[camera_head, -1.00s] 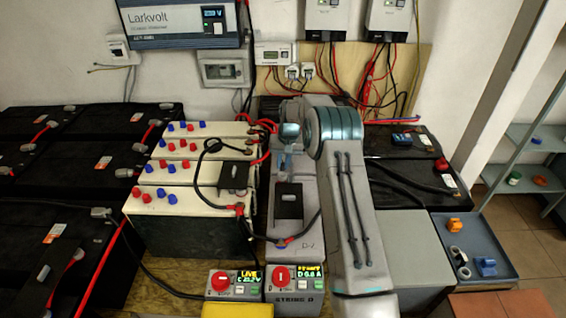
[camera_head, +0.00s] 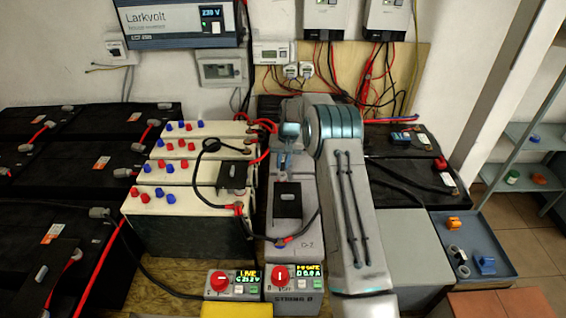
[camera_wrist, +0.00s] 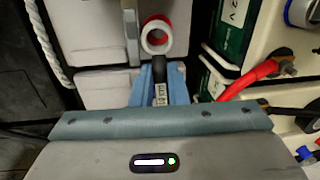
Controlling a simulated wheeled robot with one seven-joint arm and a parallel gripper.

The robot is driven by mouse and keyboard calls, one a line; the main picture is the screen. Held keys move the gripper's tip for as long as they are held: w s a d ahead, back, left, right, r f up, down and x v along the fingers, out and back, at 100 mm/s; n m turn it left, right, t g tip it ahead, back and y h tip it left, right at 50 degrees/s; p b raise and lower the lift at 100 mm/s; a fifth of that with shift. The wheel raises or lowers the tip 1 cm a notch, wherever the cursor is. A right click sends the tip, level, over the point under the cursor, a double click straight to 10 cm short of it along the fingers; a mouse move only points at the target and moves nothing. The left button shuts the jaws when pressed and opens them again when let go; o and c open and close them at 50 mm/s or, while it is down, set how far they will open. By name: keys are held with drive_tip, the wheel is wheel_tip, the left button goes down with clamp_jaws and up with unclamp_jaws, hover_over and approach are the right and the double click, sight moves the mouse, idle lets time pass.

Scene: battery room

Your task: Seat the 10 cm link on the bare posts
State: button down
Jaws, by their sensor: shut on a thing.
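My gripper (camera_wrist: 160,85) is shut on a short black link that carries a small printed label (camera_wrist: 160,95). One end of the link (camera_wrist: 157,35), a pale ring with a red edge, sticks out ahead of the blue fingers over a light grey battery top. In the head view my gripper (camera_head: 284,165) is above the grey string D batteries (camera_head: 307,222), between the cream batteries and my arm. The link's other end is hidden by my gripper. I cannot make out the bare posts or tell whether the link touches one.
Cream batteries (camera_head: 150,206) with red and blue caps stand left. A black cable (camera_head: 316,222) runs to the front grey battery. Two switch boxes (camera_head: 234,284) (camera_head: 294,284) stand in front. A blue tray (camera_head: 488,232) with small parts is at right. A red cable lug (camera_wrist: 285,64) is close right.

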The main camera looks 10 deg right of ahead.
drive_tip(key=shift+f+b, duration=0.8)
drive_tip(key=shift+f, duration=0.4)
idle(1.9)
drive_tip(key=c, duration=1.3)
unclamp_jaws()
drive_tip(key=shift+c, duration=0.2)
drive_tip(key=shift+o, duration=0.3)
drive_tip(key=o, duration=0.3)
drive_tip(key=shift+o, duration=0.2)
drive_tip(key=shift+r, duration=0.1)
drive_tip(key=shift+r+p, duration=2.15)
drive_tip(key=shift+r, duration=1.75)
